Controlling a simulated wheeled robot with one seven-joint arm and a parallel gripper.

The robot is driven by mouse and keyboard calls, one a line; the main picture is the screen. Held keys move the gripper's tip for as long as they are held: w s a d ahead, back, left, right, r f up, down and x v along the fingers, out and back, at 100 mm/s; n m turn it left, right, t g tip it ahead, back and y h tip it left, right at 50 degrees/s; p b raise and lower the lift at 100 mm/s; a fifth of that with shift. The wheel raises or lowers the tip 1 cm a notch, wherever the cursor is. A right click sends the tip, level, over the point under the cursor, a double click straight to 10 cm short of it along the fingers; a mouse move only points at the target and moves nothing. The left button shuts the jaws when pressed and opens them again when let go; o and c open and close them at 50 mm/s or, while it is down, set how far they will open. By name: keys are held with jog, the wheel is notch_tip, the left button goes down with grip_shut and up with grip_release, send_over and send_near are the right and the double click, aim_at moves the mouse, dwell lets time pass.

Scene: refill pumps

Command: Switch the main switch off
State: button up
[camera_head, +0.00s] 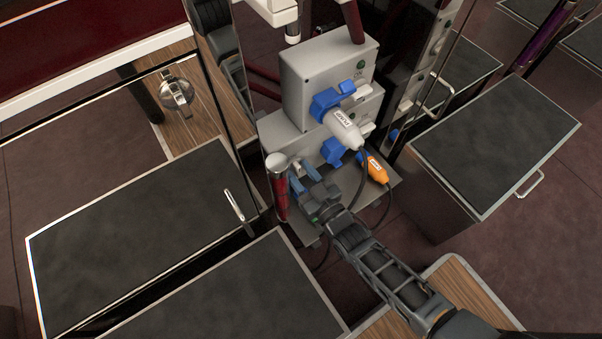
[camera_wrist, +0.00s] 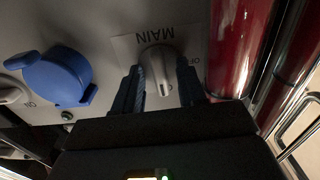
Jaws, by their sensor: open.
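The main switch (camera_wrist: 158,68) is a grey knob on a grey panel, under an upside-down "MAIN" label (camera_wrist: 156,36) in the wrist view. The knob's grip points roughly up and down in that picture. Part of another mark shows to its right, partly hidden by a finger. My gripper (camera_wrist: 158,74) is open, with one blue finger on each side of the knob; I cannot tell whether they touch it. In the head view my gripper (camera_head: 305,178) is at the lower grey box (camera_head: 285,137), and the main switch is hidden there.
A blue socket cover (camera_wrist: 58,76) is left of the switch, and a dark red post (camera_wrist: 238,45) stands close on the right. In the head view, a white plug (camera_head: 344,129) and an orange plug (camera_head: 374,168) with cables are near my gripper. Dark-topped cabinets (camera_head: 495,145) stand around.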

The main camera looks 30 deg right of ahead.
grip_shut()
dwell(0.3)
dwell(0.4)
jog(key=n+b, duration=0.1)
jog(key=n, duration=0.3)
jog(key=shift+f+n, duration=0.1)
jog(key=shift+n, duration=0.3)
jog(key=n+b, duration=0.1)
jog(key=n, duration=0.3)
jog(key=shift+n+b, duration=0.3)
jog(key=n+b, duration=0.1)
jog(key=n, duration=0.3)
jog(key=shift+b, duration=0.3)
jog(key=shift+n+b, duration=0.45)
jog(key=shift+n, duration=1.55)
